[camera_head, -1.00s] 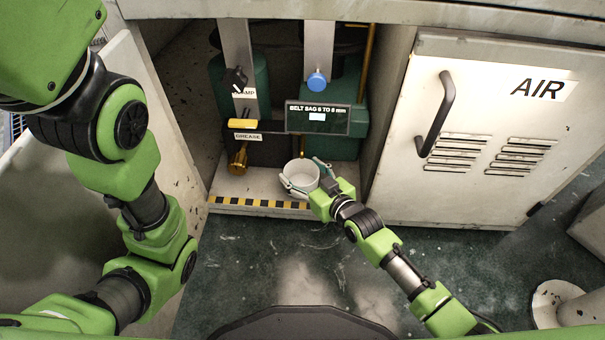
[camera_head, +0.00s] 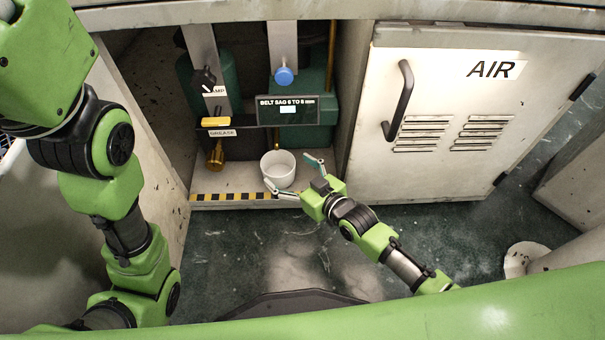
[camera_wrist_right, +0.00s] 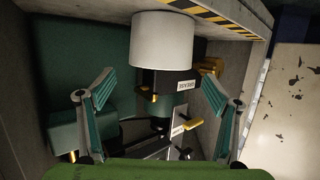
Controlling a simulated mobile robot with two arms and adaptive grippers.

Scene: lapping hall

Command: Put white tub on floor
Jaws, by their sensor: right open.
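The white tub (camera_head: 279,169) stands upright on the ledge of the open cabinet, close to the striped front edge. My right gripper (camera_head: 299,178) is open just in front of and to the right of the tub, its fingers apart and empty. In the right wrist view the tub (camera_wrist_right: 163,40) shows beyond the spread fingers of my right gripper (camera_wrist_right: 160,92), clear of both. The green floor (camera_head: 260,250) lies below the ledge. My left arm shows at the left, but its gripper is out of the picture.
A closed AIR cabinet door (camera_head: 450,110) with a handle is at the right. The open cabinet door (camera_head: 140,140) is at the left. Floor in front is clear.

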